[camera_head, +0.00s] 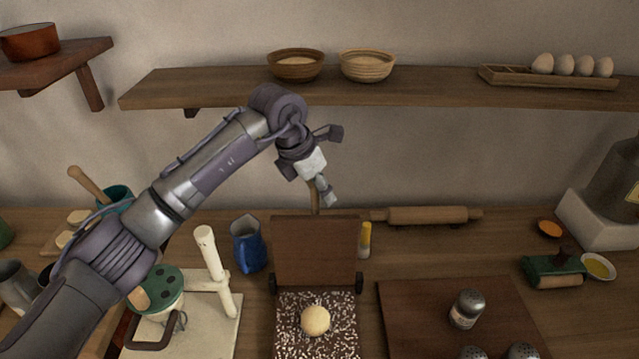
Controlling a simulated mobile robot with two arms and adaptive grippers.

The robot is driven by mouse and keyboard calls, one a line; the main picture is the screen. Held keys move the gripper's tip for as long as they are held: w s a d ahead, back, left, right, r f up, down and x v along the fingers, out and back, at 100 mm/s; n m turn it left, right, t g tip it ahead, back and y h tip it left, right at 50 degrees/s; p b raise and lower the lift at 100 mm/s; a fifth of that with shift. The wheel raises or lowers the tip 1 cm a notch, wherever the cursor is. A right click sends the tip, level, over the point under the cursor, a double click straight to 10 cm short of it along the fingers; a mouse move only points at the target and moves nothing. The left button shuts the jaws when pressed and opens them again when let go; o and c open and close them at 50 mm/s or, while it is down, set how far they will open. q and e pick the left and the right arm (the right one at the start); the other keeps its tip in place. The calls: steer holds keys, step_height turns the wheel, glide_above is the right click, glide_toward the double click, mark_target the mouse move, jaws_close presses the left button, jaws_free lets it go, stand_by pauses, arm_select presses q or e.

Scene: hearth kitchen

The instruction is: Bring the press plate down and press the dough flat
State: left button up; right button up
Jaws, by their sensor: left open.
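The dough (315,320) is a pale round ball resting on the dark speckled base (290,345) of the press. The press plate (314,250) is a brown square board standing upright at the back of the base, apart from the dough. A thin wooden handle (315,199) rises from its top edge. My left gripper (330,165) is open, with its fingers spread, above the plate near the handle. One finger shows close beside the handle; whether they touch I cannot tell. My right gripper is not in view.
A blue jug (249,245) stands left of the plate, and a yellow-topped bottle (365,240) stands close on its right. A rolling pin (427,215) lies behind. A board (400,310) with shakers is at right. The shelf (210,90) hangs above.

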arm_select(q)
jaws_close()
steer(key=shift+w+r, duration=0.1)
stand_by(0.4)
